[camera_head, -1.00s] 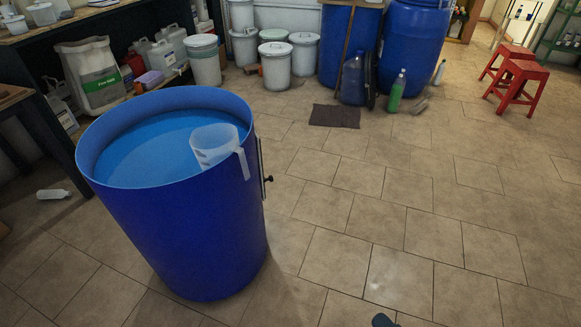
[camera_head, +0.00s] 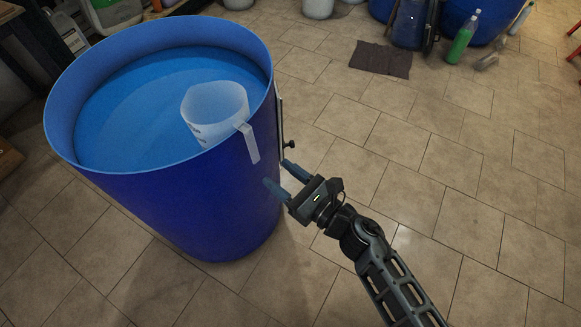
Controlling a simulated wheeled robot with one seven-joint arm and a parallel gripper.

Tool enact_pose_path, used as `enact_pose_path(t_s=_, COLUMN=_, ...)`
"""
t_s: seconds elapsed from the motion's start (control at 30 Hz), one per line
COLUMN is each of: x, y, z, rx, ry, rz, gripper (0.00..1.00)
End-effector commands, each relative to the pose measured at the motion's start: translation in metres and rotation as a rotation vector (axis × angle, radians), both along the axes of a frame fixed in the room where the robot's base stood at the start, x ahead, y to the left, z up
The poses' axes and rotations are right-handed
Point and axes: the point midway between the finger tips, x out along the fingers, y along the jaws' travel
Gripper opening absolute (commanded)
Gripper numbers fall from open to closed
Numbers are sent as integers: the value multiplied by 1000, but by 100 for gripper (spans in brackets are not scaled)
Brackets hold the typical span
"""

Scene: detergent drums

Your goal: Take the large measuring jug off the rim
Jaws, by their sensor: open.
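The large measuring jug (camera_head: 216,108) is whitish and translucent. It hangs inside the rim of the blue drum (camera_head: 190,205), with its handle (camera_head: 249,142) hooked over the rim and hanging down outside. Blue liquid (camera_head: 130,105) shows in the drum around the jug; where the jug's lower end sits is hard to make out. My gripper (camera_head: 280,176) is open and empty. It is outside the drum, right of and below the handle in the picture, apart from the jug, with its fingers pointing toward the drum wall.
An upright rod with a dark knob (camera_head: 289,145) runs along the drum's right side, close to my fingers. A dark mat (camera_head: 381,59) lies on the tiled floor. A green bottle (camera_head: 463,38) and blue drums stand at the back.

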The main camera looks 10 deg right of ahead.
Motion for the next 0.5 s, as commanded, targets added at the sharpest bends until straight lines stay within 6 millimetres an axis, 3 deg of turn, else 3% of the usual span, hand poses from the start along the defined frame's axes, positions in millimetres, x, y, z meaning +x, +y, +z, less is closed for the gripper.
enact_pose_path(t_s=0.5, x=52, y=39, z=1, rx=5, ry=2, rz=-2, gripper=53)
